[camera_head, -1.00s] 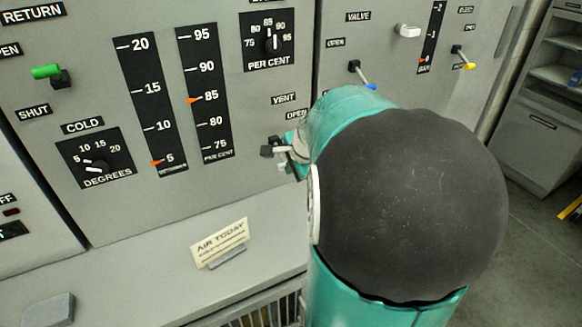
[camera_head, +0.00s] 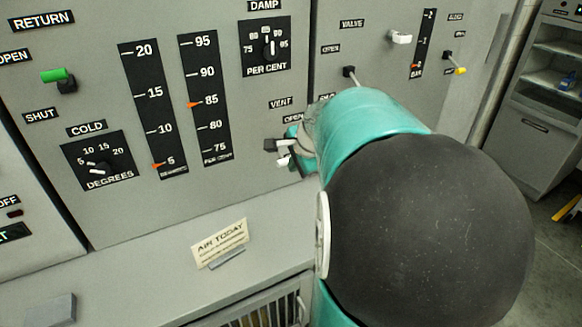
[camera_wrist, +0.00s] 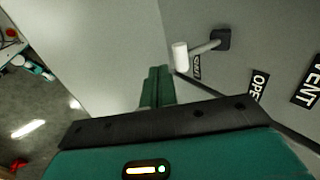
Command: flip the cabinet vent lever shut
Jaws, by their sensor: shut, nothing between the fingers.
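The vent lever (camera_head: 283,161) is on the grey cabinet panel, left of my arm in the head view. It has a black mount and a white end. In the wrist view the vent lever (camera_wrist: 181,56) has its white end beside the SHUT label (camera_wrist: 196,67), with the OPEN label (camera_wrist: 258,86) farther right. My gripper (camera_wrist: 157,72) is shut and empty, its green fingers just left of the white end with a small gap seen between them. In the head view my arm hides most of the gripper and the SHUT label.
A green-handled return lever (camera_head: 55,75) and dial scales are at left. A valve lever (camera_head: 349,72) and a white lever (camera_head: 401,38) are above my arm. A small sign (camera_head: 220,243) stands on the ledge below. An open shelf (camera_head: 556,70) is far right.

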